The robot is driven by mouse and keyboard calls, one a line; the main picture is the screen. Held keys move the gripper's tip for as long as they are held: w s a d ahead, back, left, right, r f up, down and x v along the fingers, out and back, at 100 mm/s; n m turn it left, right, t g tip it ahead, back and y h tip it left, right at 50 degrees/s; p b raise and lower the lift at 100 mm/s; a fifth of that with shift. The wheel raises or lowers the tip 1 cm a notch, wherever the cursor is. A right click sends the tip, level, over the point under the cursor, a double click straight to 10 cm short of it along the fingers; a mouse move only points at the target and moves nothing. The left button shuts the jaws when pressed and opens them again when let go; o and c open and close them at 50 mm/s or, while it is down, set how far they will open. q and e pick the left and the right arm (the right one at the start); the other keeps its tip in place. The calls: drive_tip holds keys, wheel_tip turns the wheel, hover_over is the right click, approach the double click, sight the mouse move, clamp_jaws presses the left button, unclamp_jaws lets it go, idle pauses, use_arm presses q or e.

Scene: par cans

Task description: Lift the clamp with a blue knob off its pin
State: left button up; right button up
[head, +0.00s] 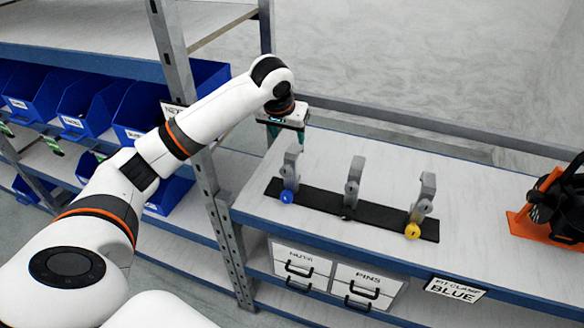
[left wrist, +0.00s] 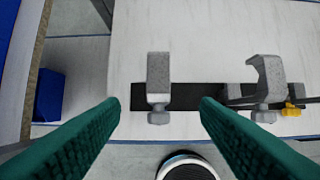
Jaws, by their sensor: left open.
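The clamp with a blue knob (head: 290,168) stands upright at the left end of a black strip (head: 322,206) on the bench. Its blue knob (head: 287,197) faces the front edge. My left gripper (head: 286,136) is open and empty, above and behind this clamp. In the left wrist view the grey clamp (left wrist: 158,75) at the strip's end appears between the two green fingers, apart from both. Its knob's blue does not show there. My right gripper is not in view.
A clamp with a black knob (head: 353,180) and one with a yellow knob (head: 426,192) stand farther right on the strip. A shelf post (head: 212,215) rises left of the bench. An orange and black object (head: 556,208) is at the right. A sign reads "PIT CLAMP BLUE" (head: 455,290).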

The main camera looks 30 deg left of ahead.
sight(291, 153)
use_arm(q)
drive_tip(key=p+x, duration=0.1)
drive_tip(key=x, duration=0.5)
drive_tip(key=shift+w+a+f+p, duration=0.1)
drive_tip(key=shift+w+f+p, duration=0.05)
drive_tip(key=shift+f+p, duration=0.45)
drive_tip(key=p+x, duration=0.1)
drive_tip(key=x, duration=0.2)
drive_tip(key=shift+f, duration=0.3)
drive_tip(key=shift+w+f, duration=0.1)
drive_tip(key=shift+f, duration=0.3)
drive_tip(key=shift+r, duration=0.1)
clamp_jaws()
